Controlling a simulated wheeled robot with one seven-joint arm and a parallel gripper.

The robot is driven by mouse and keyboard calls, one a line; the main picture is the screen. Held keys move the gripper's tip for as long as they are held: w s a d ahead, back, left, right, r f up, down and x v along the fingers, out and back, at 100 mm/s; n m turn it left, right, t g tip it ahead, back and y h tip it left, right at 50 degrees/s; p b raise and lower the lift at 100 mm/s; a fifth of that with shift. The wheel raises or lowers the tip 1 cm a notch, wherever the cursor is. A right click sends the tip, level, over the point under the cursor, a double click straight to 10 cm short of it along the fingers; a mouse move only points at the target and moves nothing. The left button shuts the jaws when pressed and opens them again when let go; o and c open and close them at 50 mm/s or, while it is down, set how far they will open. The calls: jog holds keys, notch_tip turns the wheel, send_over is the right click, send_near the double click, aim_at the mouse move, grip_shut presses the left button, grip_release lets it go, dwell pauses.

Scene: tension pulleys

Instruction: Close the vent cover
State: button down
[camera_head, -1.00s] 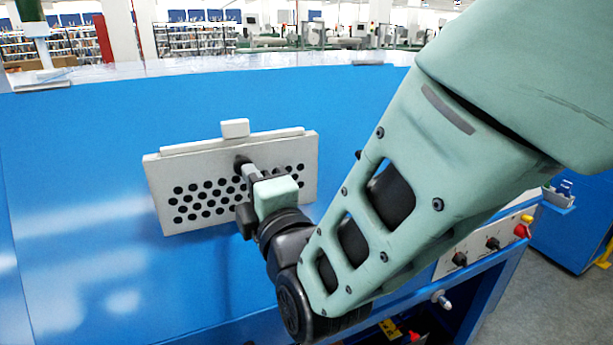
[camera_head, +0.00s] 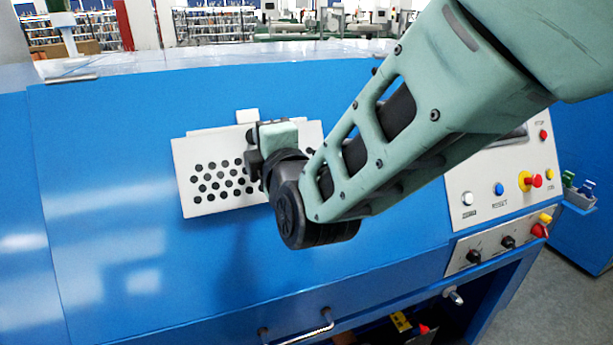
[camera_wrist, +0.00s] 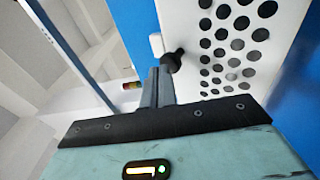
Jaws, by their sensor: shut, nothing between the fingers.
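The vent cover is a white plate with rows of dark round holes (camera_head: 200,205) on the sloped blue machine front. It also shows in the wrist view (camera_wrist: 195,22), with a black knob (camera_wrist: 172,61) on its face. A small white block (camera_head: 246,116) stands at its top edge. My gripper (camera_wrist: 160,73) is shut and empty, its fingertips close to the knob; I cannot tell whether they touch it. In the head view, my wrist hides the knob, the fingertips and the cover's right part. I cannot tell how far the cover is tilted out.
A control panel (camera_head: 480,190) with coloured buttons and knobs is to the right of the cover. A metal handle (camera_head: 297,333) is low on the machine. The blue front (camera_head: 110,240) left of and below the cover is clear.

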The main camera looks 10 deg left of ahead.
jog(key=shift+w+a+r, duration=0.15)
jog(key=shift+w+a, duration=0.2)
jog(key=shift+w, duration=0.25)
jog(key=shift+w+r, duration=0.1)
jog(key=shift+r, duration=0.05)
jog(key=shift+r, duration=0.1)
dwell(0.3)
